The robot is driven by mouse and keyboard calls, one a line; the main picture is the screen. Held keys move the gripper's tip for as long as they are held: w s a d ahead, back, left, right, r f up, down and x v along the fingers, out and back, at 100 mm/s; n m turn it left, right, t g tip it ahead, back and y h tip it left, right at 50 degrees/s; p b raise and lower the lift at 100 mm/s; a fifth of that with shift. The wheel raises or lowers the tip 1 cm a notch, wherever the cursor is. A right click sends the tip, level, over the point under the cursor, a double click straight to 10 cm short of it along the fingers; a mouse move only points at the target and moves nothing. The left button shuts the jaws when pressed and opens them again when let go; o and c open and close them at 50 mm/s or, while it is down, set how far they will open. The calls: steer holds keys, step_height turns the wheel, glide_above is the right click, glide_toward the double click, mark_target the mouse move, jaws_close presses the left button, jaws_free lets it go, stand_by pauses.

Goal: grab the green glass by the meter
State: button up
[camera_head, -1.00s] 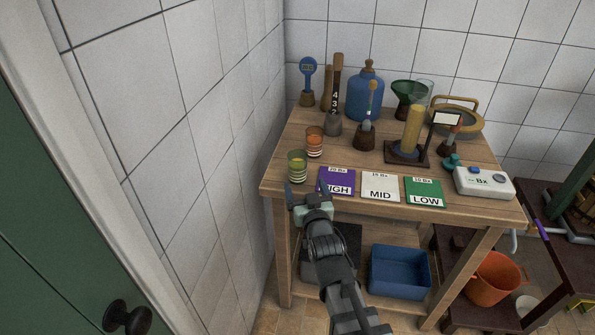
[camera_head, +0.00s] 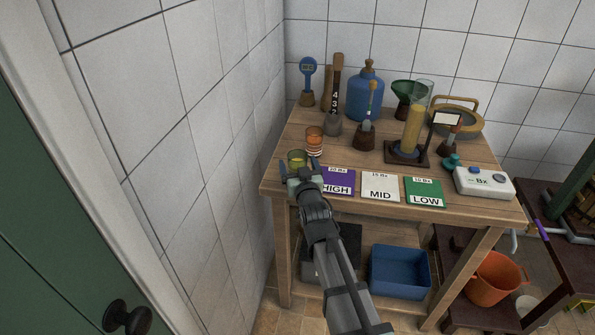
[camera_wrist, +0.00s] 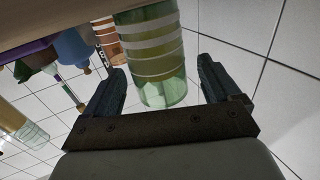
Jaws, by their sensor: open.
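The green glass (camera_head: 297,158), a striped tumbler with yellowish contents, stands at the table's front left corner. In the wrist view the green glass (camera_wrist: 158,60) shows large, with pale bands, between my two fingers. My gripper (camera_head: 300,172) is open at the front of the glass and hides its lower part in the head view. Gaps show on both sides of the glass in the wrist view, so the fingers do not clamp it. The white meter (camera_head: 484,181) marked Bx lies at the table's front right, well away from this glass.
An orange glass (camera_head: 314,140) stands just behind and right of the green one. The purple HIGH card (camera_head: 339,181) lies close on the right, then the MID (camera_head: 381,187) and LOW (camera_head: 424,192) cards. The tiled wall (camera_head: 225,150) is close on the left.

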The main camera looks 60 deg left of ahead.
mark_target(296, 155)
steer(key=x, duration=0.4)
steer(key=shift+d, duration=0.1)
steer(key=c, duration=1.3)
steer(key=shift+o, duration=0.2)
steer(key=shift+r, duration=0.2)
step_height(296, 155, up, 9)
steer(key=shift+r, duration=0.2)
stand_by(0.4)
steer(key=shift+r, duration=0.15)
stand_by(0.4)
